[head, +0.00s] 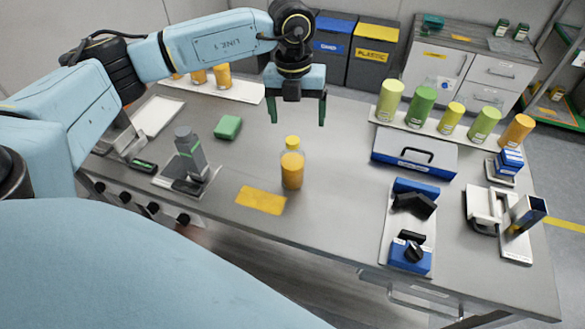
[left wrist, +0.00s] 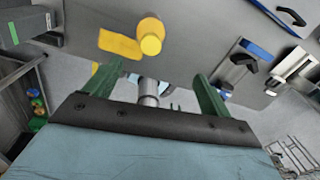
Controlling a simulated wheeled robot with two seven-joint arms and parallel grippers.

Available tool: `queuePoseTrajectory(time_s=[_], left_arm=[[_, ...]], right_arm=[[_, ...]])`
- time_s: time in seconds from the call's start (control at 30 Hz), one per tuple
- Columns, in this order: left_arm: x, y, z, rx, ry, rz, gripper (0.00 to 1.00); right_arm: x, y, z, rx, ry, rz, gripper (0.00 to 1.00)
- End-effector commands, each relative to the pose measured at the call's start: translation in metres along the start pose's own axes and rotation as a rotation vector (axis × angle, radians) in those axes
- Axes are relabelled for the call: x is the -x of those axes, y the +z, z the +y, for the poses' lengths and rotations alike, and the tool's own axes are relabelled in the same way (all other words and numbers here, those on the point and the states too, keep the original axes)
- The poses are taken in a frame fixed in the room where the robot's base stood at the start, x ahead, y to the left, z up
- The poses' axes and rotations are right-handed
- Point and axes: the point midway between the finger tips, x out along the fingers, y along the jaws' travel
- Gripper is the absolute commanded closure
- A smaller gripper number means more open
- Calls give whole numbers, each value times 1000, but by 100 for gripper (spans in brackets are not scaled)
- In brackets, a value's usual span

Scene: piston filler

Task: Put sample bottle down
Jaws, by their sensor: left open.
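The sample bottle (head: 292,168), with amber contents and a yellow cap, stands upright on the grey table in the head view. Its yellow-orange shape also shows in the left wrist view (left wrist: 150,38), beyond the fingers. My left gripper (head: 296,122) hangs above and behind the bottle with its green fingers apart and nothing between them. In the left wrist view the open fingers (left wrist: 166,84) are clear of the bottle. My right gripper is not in view.
A yellow mat (head: 261,200) lies just left of the bottle. A green block (head: 228,127) and a grey device (head: 190,155) stand further left. A blue-and-white case (head: 414,152) and a blue fixture (head: 410,253) are to the right. Several bottles line the back edge.

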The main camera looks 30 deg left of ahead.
Motion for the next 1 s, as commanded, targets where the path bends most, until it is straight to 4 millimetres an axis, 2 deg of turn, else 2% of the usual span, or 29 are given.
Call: queuePoseTrajectory(time_s=[0.1, 0.2, 0.5, 0.77, 1.0], left_arm=[[2, 8, 17, 37, 66, -19, 17], [-11, 9, 21, 43, 79, -18, 17], [-64, 9, 23, 39, 74, -18, 17], [-85, 9, 21, 37, 72, -17, 17], [-119, 10, 19, 38, 71, -18, 17]], right_arm=[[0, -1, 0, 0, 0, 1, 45], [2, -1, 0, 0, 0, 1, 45], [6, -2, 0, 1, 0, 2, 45], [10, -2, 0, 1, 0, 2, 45], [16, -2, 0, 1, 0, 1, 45]])
